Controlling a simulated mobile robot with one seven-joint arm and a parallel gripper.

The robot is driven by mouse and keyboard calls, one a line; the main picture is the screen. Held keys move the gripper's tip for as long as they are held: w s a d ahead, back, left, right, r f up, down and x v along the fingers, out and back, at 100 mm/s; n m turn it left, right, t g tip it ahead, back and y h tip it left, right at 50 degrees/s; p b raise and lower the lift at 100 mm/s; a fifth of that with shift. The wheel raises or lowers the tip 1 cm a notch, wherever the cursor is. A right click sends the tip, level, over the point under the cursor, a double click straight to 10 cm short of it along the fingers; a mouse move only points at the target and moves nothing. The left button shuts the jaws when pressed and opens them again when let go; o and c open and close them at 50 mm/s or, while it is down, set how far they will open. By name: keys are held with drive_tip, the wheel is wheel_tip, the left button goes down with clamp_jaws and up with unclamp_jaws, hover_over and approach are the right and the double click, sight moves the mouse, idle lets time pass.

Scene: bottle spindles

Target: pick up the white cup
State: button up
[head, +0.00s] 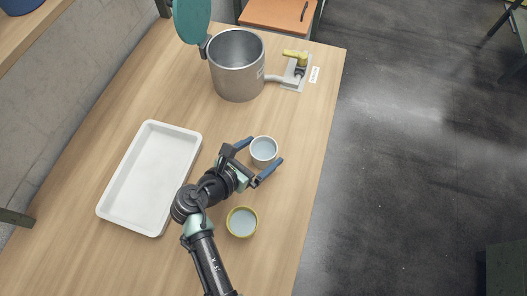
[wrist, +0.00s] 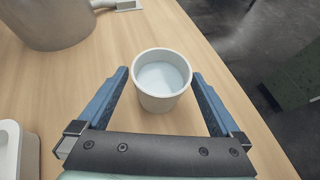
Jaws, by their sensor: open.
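The white cup (head: 264,152) stands upright on the wooden table near its right edge, with pale bluish liquid or a pale bluish inside. My gripper (head: 266,158) is open around it, with one blue finger on each side. In the wrist view the cup (wrist: 162,82) sits between the blue fingers of my gripper (wrist: 160,88), with a gap visible on both sides. Whether the fingers are low enough to be level with its wall is hard to tell.
A yellow-green-rimmed cup (head: 242,222) stands close to my arm. An empty white tray (head: 150,178) lies to the left. A metal pot (head: 237,68) with a teal lid (head: 191,18) and a yellow-handled tap (head: 296,56) stands at the back. The table's right edge is near.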

sight(271, 148)
drive_tip(key=x, duration=0.5)
drive_tip(key=shift+s+f, duration=0.15)
drive_tip(key=shift+f, duration=0.25)
drive_tip(key=c, duration=1.2)
drive_tip(key=shift+r, duration=0.1)
drive_tip(key=shift+c, duration=0.2)
